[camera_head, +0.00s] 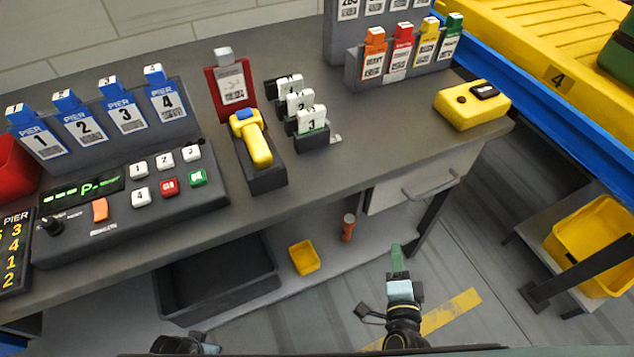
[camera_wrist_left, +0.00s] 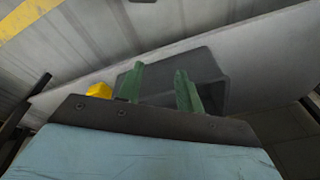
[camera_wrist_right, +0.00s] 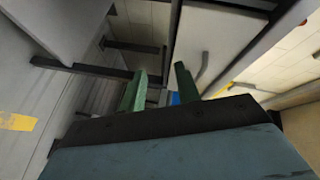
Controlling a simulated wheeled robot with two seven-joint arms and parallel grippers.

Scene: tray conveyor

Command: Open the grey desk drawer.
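The grey desk drawer (camera_head: 425,178) is under the right end of the desk, its front flush with the frame as far as I can see. Its bar handle (camera_head: 432,187) is on the front; the handle also shows in the right wrist view (camera_wrist_right: 202,70). My right gripper (camera_head: 398,258) is below and in front of the drawer, apart from the handle. Its two green fingers (camera_wrist_right: 161,88) are spread with nothing between them. My left gripper shows only as a wrist at the bottom edge of the head view; in the left wrist view its fingers (camera_wrist_left: 158,85) are apart and empty.
A dark bin (camera_head: 215,280), a yellow box (camera_head: 304,257) and an orange cylinder (camera_head: 348,227) are on the lower shelf. A desk leg (camera_head: 430,222) stands right of my right gripper. A yellow scanner box (camera_head: 472,104) sits on the desktop above the drawer.

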